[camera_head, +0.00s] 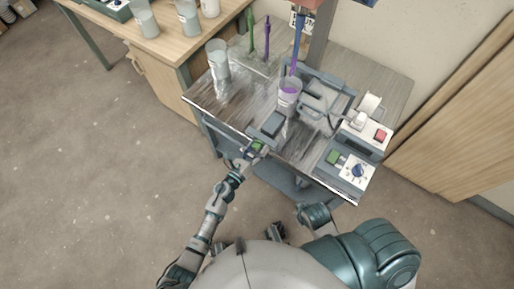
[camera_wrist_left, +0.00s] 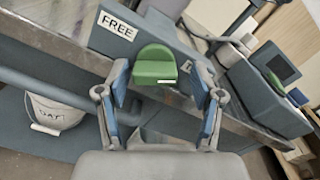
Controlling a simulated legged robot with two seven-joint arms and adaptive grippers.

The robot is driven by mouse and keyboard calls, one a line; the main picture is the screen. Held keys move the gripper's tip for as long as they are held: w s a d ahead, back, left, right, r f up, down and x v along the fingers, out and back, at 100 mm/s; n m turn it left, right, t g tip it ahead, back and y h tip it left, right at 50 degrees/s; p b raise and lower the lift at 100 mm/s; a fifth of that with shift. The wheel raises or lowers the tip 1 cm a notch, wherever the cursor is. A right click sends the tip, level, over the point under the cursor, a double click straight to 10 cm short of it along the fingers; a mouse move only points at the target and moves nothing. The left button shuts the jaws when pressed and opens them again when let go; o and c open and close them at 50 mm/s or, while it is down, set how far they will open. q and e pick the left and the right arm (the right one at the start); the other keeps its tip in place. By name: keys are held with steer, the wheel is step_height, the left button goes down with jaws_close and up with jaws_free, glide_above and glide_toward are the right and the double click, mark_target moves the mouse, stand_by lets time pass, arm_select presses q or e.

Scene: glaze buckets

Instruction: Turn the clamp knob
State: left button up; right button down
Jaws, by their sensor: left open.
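The green clamp knob (camera_wrist_left: 155,66) sits on the front of a blue-grey block beside a "FREE" label (camera_wrist_left: 118,26) in the left wrist view. A white mark shows on the knob's lower edge. My left gripper (camera_wrist_left: 160,82) is open, one finger on each side of the knob, with gaps visible on both sides. In the head view my left gripper (camera_head: 256,150) is at the table's front edge, and a bit of green shows there. A dark part low in the head view (camera_head: 277,233) seems to be my right gripper; its fingers are unclear.
The floor on the left is clear.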

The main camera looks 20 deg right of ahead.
arm_select(q)
steer(key=shift+a, duration=0.4)
steer(key=shift+a+r, duration=0.1)
steer(key=shift+a, duration=0.25)
steer(key=shift+c, duration=0.3)
steer(key=shift+a, duration=0.25)
steer(key=c, duration=0.4)
steer(key=shift+r, duration=0.1)
steer(key=c, duration=0.7)
steer(key=shift+d+f, duration=0.2)
steer(key=shift+d, duration=0.25)
arm_select(e)
steer(key=shift+a+r, duration=0.1)
steer(key=shift+a, duration=0.45)
